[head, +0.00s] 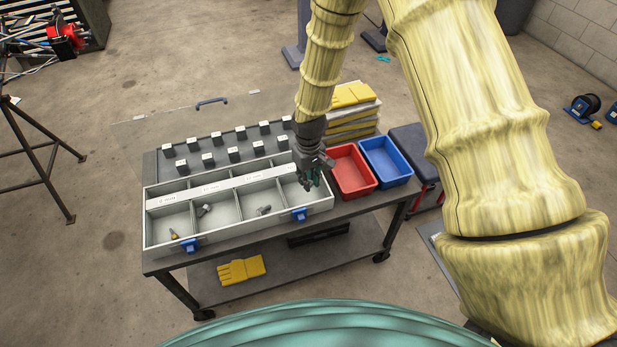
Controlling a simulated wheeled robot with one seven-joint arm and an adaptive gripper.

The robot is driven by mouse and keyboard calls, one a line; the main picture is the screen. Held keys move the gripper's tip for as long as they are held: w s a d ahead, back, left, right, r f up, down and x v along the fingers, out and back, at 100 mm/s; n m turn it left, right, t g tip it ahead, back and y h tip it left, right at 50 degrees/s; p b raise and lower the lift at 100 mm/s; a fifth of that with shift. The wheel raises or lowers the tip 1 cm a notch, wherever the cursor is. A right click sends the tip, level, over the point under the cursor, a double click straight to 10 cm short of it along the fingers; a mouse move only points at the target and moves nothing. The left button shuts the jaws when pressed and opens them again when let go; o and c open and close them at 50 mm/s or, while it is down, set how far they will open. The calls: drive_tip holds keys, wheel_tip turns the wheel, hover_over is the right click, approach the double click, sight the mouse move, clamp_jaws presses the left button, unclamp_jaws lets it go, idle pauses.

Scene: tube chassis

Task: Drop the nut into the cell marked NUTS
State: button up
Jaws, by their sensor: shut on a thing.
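A pale grey tray (240,224) with a row of cells stands along the front of a dark cart top. A white label strip (222,187) runs across the cells; its lettering is too small to read. My gripper (313,183) points down over the rightmost cell (297,193), near its right wall. It is shut on the nut, which is too small and covered by the fingers to make out. The leftmost cell holds a small brass and dark piece (174,234). The two middle cells hold small grey parts (204,210) and (264,210).
A red bin (351,172) and a blue bin (387,161) stand right of my gripper. White-topped blocks (234,153) stand in rows behind the tray. Blue clips (299,215) sit on the tray's front wall. Yellow gloves (352,95) lie on a stack behind.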

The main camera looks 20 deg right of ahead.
drive_tip(key=o, duration=0.8)
drive_tip(key=shift+r, duration=0.1)
wheel_tip(320, 180, up, 12)
drive_tip(key=shift+f, duration=0.1)
idle(0.3)
idle(0.3)
